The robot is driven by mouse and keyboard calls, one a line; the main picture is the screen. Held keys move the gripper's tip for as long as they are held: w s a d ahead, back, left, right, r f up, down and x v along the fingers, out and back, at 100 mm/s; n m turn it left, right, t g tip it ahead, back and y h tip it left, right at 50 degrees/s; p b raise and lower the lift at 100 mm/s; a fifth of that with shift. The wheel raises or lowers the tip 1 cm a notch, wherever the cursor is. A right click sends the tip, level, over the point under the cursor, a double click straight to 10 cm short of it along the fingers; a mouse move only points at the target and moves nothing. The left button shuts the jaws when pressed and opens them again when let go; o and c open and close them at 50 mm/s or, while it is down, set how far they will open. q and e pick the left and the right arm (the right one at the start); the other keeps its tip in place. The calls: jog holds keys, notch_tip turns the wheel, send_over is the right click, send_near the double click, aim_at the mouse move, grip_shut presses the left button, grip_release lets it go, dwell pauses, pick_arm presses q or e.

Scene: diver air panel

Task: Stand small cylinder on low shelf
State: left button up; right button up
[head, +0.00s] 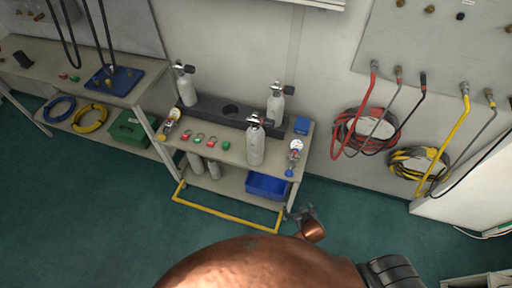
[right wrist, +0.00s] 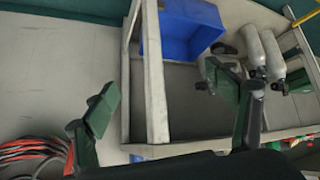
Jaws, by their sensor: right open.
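In the head view a grey cylinder (head: 256,146) with a black valve knob stands upright on the trolley top. Two similar cylinders stand in the black rack behind, at the left (head: 187,90) and right (head: 276,107). On the low shelf (head: 232,183) two more grey cylinders stand at the left (head: 196,163) (head: 213,169); they also show in the right wrist view (right wrist: 273,53). I cannot tell which one is the small cylinder. My right gripper (head: 309,218) is open and empty by the trolley's right front corner; its fingers (right wrist: 170,110) straddle the view of a trolley post, contact unclear. My left gripper is not in view.
A blue bin (head: 268,186) is on the low shelf's right end; it shows close in the right wrist view (right wrist: 185,35). A yellow rail (head: 225,210) runs along the trolley's front. The black rack (head: 231,112) has an empty hole. Coiled hoses (head: 362,130) hang at right.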

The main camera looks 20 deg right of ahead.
jog(key=w+r+t+b, duration=0.2)
jog(key=w+r+t, duration=0.1)
jog(key=w+r, duration=0.55)
jog(key=n+t+y+b, duration=0.1)
jog(key=n+t+y, duration=0.1)
jog(key=t+y, duration=0.3)
send_near(259, 148)
jog(key=shift+t+h, duration=0.4)
jog(key=shift+t, duration=0.1)
jog(key=w, duration=0.2)
jog(key=w+a, duration=0.1)
jog(key=w, duration=0.1)
jog(key=w+f, duration=0.1)
jog(key=w, duration=0.1)
jog(key=shift+a, duration=0.15)
jog(key=w, duration=0.2)
jog(key=w+a+b, duration=0.1)
jog(key=w, duration=0.2)
jog(key=w+b, duration=0.1)
jog(key=w, duration=0.1)
jog(key=shift+w+a+f, duration=0.1)
jog(key=shift+w+a, duration=0.1)
jog(key=shift+w, duration=0.1)
jog(key=shift+c, duration=0.5)
grip_shut()
jog(key=shift+w+a+r, duration=0.1)
jog(key=shift+r, duration=0.2)
